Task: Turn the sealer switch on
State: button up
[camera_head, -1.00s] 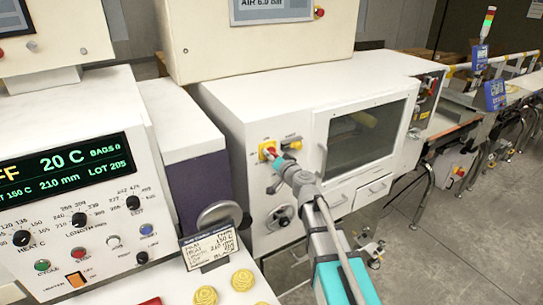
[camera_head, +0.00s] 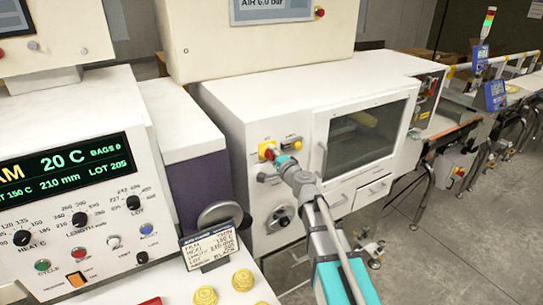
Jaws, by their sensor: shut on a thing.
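The sealer switch (camera_head: 266,147), a yellow plate with a red handle, is on the front of the white cabinet (camera_head: 240,120), left of its window. My gripper (camera_head: 275,157), with teal fingertips, is at the red handle and shut on it. The fingers and wrist cover part of the handle, so its exact angle is hard to read. The display (camera_head: 66,162) on the left panel shows text ending in "AM", with 20 C beside it.
A second yellow fitting (camera_head: 292,142) is right beside the switch. A grey handle (camera_head: 270,178) and a round black-and-silver knob (camera_head: 281,217) are below.

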jog(key=shift+m, duration=0.6)
jog(key=o, duration=1.1)
jog(key=shift+o, duration=0.2)
jog(key=shift+s+d, duration=0.1)
jog(key=v, duration=1.1)
jog(key=shift+s+d, duration=0.2)
jog(key=shift+s, duration=0.05)
